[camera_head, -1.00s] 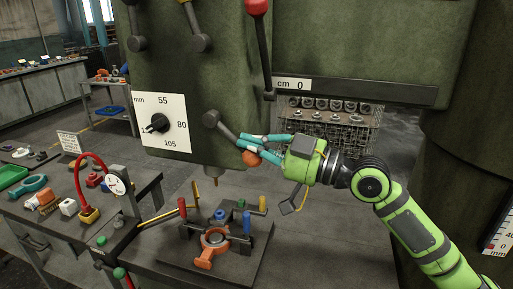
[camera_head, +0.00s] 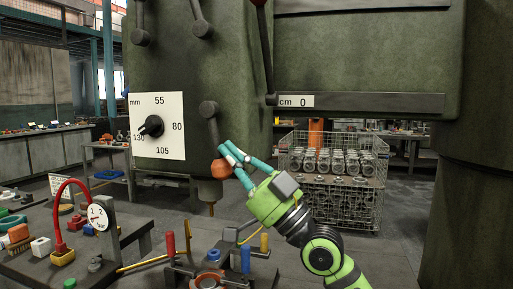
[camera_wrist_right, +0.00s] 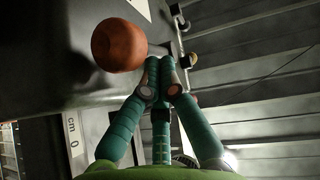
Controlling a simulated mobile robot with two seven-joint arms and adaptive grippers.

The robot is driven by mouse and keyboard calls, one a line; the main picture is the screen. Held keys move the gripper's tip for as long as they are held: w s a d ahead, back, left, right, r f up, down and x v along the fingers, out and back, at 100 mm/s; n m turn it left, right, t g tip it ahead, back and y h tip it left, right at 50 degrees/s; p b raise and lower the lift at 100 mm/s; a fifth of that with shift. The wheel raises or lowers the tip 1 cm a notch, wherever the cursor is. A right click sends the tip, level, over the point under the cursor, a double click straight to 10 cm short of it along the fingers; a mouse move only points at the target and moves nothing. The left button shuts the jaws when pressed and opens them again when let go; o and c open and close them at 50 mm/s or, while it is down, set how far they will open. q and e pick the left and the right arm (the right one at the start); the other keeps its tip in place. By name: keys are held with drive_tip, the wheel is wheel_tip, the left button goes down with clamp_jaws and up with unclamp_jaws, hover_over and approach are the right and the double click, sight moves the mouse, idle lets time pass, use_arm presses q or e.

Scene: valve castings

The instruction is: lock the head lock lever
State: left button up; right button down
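The lever taken as the head lock lever (camera_head: 213,132) hangs almost straight down from its pivot on the green drill head, with an orange ball knob (camera_head: 221,169) at its lower end. My right gripper (camera_head: 227,153) is at the knob, its teal fingers reaching in from the right. In the right wrist view the fingertips (camera_wrist_right: 162,64) are drawn together, and the knob (camera_wrist_right: 118,45) lies beside them, not between them. Whether they touch is unclear. My left gripper is out of view.
Other levers (camera_head: 265,55) hang from the head nearby. A dial plate (camera_head: 170,112) is to the left. Below stands a fixture with red and blue handles (camera_head: 246,260). A wire crate of castings (camera_head: 365,205) is behind my arm. A side table with a gauge (camera_head: 97,216) stands left.

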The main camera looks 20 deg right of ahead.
drive_tip(key=shift+w+a+f, duration=0.25)
drive_tip(key=shift+a+f, duration=0.1)
drive_tip(key=shift+w+a+f, duration=0.1)
drive_tip(key=shift+a, duration=0.05)
idle(0.4)
drive_tip(key=shift+d+f+h, duration=0.25)
drive_tip(key=shift+f+h, duration=0.05)
drive_tip(key=shift+f, duration=0.1)
drive_tip(key=v, duration=1.1)
drive_tip(key=shift+s, duration=0.25)
drive_tip(key=shift+r, duration=0.1)
